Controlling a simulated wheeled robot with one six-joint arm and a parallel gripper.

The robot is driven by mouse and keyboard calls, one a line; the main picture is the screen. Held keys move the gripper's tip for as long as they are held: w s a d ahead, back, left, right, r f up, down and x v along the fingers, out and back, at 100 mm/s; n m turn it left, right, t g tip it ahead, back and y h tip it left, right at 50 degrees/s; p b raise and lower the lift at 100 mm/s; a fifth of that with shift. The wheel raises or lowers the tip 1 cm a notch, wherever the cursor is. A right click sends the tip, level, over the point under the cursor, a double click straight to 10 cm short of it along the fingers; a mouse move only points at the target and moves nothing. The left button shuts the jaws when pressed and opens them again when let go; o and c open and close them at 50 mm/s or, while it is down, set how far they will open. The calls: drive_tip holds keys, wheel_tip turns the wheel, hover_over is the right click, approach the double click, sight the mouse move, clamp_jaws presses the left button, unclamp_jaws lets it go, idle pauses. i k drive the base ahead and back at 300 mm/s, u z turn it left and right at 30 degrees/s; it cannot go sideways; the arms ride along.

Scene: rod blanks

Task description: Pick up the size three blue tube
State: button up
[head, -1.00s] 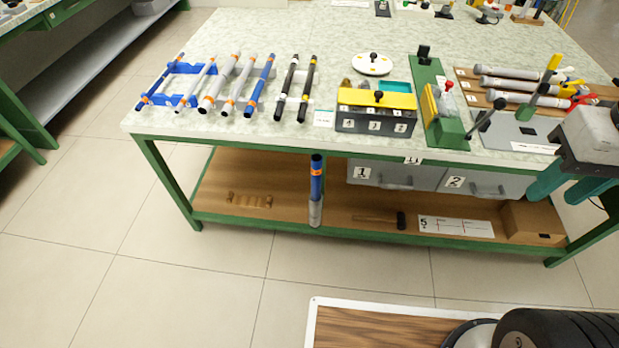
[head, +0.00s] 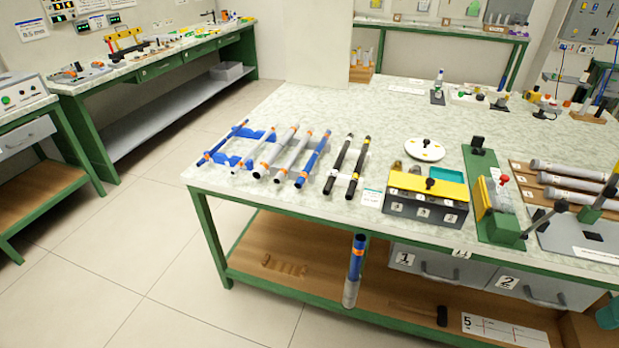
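A blue rack (head: 255,137) on the green-framed table holds several rods side by side. At its left lies a thin blue tube (head: 222,143); at its right lies a thicker blue tube (head: 313,158) with orange bands. Grey rods (head: 284,150) lie between them. Another blue tube (head: 356,257), with an orange band and a grey lower part, stands upright at the table's front by the lower shelf. I cannot read a size on any tube. Only a teal piece of my gripper (head: 608,314) shows at the lower right edge, away from the tubes; its opening is hidden.
Two black rods (head: 346,166) lie right of the rack. A yellow-topped box (head: 428,193), a green fixture (head: 493,200) and grey rods on a wooden board (head: 560,172) are farther right. Grey drawers (head: 437,268) hang below. Floor (head: 130,270) is clear at the left.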

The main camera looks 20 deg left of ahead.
sight(300, 181)
drive_tip(key=z, duration=0.1)
drive_tip(key=k, duration=0.45)
drive_tip(key=u, duration=1.1)
drive_tip(key=i, duration=0.6)
drive_tip(key=u, duration=0.55)
drive_tip(key=i, duration=1.45)
drive_tip(key=z, duration=0.55)
